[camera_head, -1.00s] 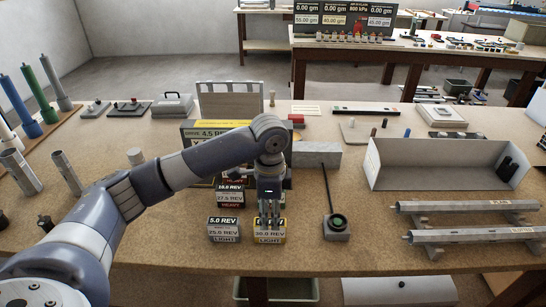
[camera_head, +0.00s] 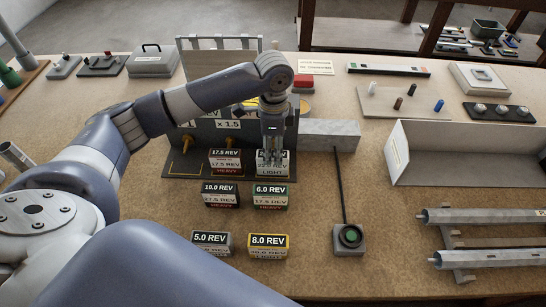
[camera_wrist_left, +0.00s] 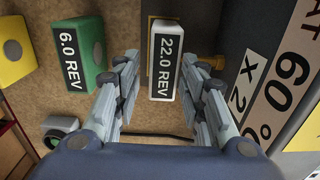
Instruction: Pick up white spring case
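The white spring case (camera_head: 272,170), labelled LIGHT in the head view, stands at the back of the group of cases, near the dark fixture's front right. In the left wrist view the white case (camera_wrist_left: 164,65) shows its dark 22.0 REV label. My left gripper (camera_head: 272,152) points down over it and hides part of its top label. In the left wrist view the gripper's fingers (camera_wrist_left: 165,68) are spread, with the case between and slightly beyond their tips. I cannot tell if they touch it. My right gripper is not in view.
The green 6.0 REV case (camera_head: 270,197) stands just in front, and it also shows in the left wrist view (camera_wrist_left: 80,55). The red-labelled 17.5 REV case (camera_head: 225,161) is to the left. The yellow 8.0 REV case (camera_head: 268,246) is nearer. A grey block (camera_head: 330,135) lies right.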

